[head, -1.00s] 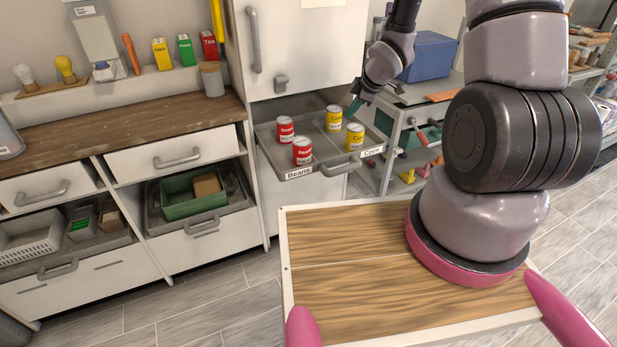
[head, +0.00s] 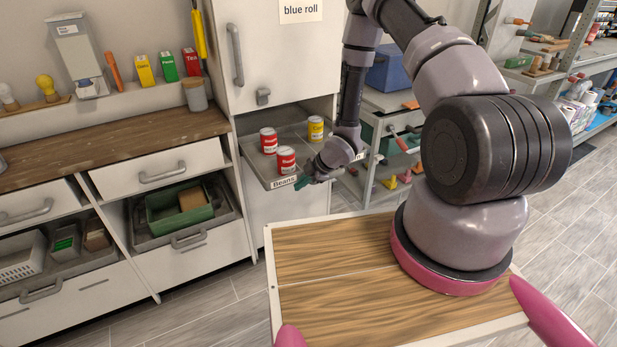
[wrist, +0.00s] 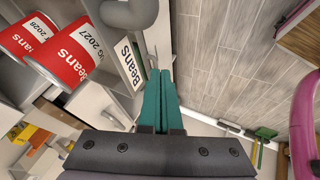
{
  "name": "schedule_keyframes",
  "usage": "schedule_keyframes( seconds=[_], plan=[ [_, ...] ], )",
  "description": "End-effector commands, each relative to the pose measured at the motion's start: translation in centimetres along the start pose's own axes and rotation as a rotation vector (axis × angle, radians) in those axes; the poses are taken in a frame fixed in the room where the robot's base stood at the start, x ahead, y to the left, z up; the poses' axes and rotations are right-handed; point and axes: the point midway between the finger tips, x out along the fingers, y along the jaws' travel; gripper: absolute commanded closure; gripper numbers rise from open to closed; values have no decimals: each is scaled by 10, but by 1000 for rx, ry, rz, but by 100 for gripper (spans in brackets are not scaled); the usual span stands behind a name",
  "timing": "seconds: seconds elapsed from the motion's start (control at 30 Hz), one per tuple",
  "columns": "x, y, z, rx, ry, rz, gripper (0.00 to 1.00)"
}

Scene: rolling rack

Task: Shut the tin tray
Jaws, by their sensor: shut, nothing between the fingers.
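The tin tray (head: 252,161) is a grey pull-out tray standing out of the tall white cabinet, holding two red Beans tins (head: 286,160) and a yellow tin (head: 316,128). A "Beans" label (head: 284,183) is on its front edge, and the label also shows in the wrist view (wrist: 130,63). My gripper (head: 303,183) is shut and empty at the tray's front, beside the label. In the wrist view its teal fingers (wrist: 158,85) are together, close to the front edge; I cannot tell whether they touch it. My arm hides the tray's right part in the head view.
A wooden counter (head: 110,138) with drawers stands to the left. A grey trolley (head: 400,105) with a blue box (head: 390,68) stands behind my arm. The tiled floor in front of the cabinet is clear.

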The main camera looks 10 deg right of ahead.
Motion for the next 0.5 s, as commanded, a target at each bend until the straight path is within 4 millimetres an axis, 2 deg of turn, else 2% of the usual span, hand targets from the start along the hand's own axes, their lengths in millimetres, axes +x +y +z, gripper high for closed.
schedule_keyframes(
  seconds=[0.07, 0.1, 0.23, 0.5],
  plan=[
    [16, -1, 0, 0, 0, -1, 100],
    [18, 10, 0, -2, 0, 4, 100],
    [25, 25, 0, 0, 0, 4, 100],
    [31, 36, 0, 2, -1, 1, 100]
  ],
)
